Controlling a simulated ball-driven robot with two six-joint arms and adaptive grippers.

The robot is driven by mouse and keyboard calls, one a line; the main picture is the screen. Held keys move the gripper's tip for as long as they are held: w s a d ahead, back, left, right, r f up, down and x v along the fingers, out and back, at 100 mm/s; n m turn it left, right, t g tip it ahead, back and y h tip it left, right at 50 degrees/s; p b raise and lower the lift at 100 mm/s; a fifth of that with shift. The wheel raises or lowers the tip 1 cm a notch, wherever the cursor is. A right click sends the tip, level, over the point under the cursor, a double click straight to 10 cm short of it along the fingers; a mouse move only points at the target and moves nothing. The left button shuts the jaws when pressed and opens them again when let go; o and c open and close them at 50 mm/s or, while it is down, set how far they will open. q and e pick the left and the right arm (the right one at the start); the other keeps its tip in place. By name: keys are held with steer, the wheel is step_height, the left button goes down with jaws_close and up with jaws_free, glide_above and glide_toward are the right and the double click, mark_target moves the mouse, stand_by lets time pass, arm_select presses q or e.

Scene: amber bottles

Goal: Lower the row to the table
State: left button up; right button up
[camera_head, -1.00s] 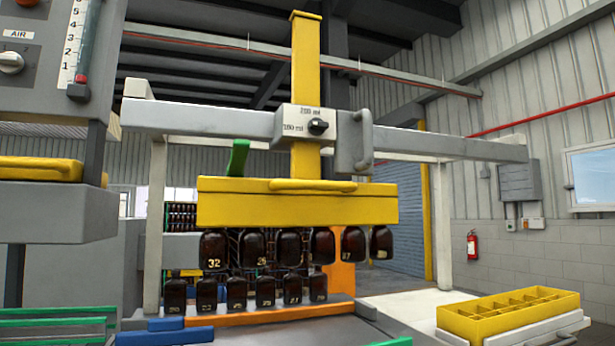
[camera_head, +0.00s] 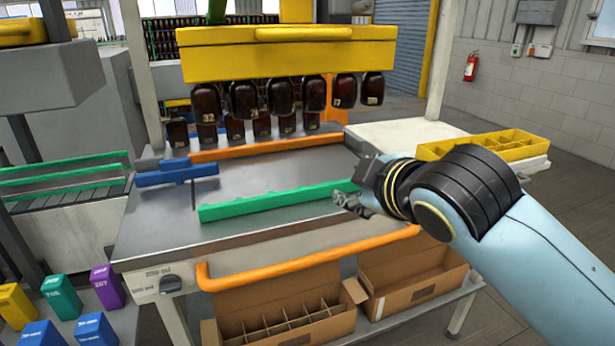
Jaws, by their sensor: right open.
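A row of several dark amber bottles (camera_head: 313,94) hangs mouth-up or mouth-down, I cannot tell which, under the yellow lifting head (camera_head: 290,55). The row is above the grey table (camera_head: 240,178), apart from its surface. More amber bottles (camera_head: 178,132) stand behind and lower, at the table's back edge. A green notched bar (camera_head: 275,203) lies across the table in front of the hanging row. My right gripper (camera_head: 345,202) is open at the right end of the green bar; whether it touches is unclear. My left gripper is not in view.
An orange rail (camera_head: 250,148) runs along the table's back and an orange handle (camera_head: 310,262) along its front. A blue block (camera_head: 175,173) sits at left. Divided cartons (camera_head: 290,325) stand below. A yellow divided crate (camera_head: 480,147) is at right. Colored blocks (camera_head: 62,297) stand at lower left.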

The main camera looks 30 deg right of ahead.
mark_target(309, 35)
steer(key=w+r+n+t, duration=0.3)
steer(key=r+n+t, duration=0.1)
steer(key=r, duration=0.5)
steer(key=w+r+n+t, duration=0.3)
steer(key=w+r+n, duration=0.1)
steer(key=r, duration=0.5)
steer(key=p+x, duration=0.1)
steer(key=x, duration=0.2)
steer(key=p+x, duration=0.1)
steer(key=x, duration=0.2)
steer(key=p+x, duration=0.1)
steer(key=x, duration=0.2)
steer(key=shift+r, duration=0.35)
steer(key=shift+w+d, duration=0.15)
steer(key=shift+w, duration=0.45)
jaws_close()
steer(key=shift+w+f, duration=0.15)
steer(key=shift+w, duration=0.1)
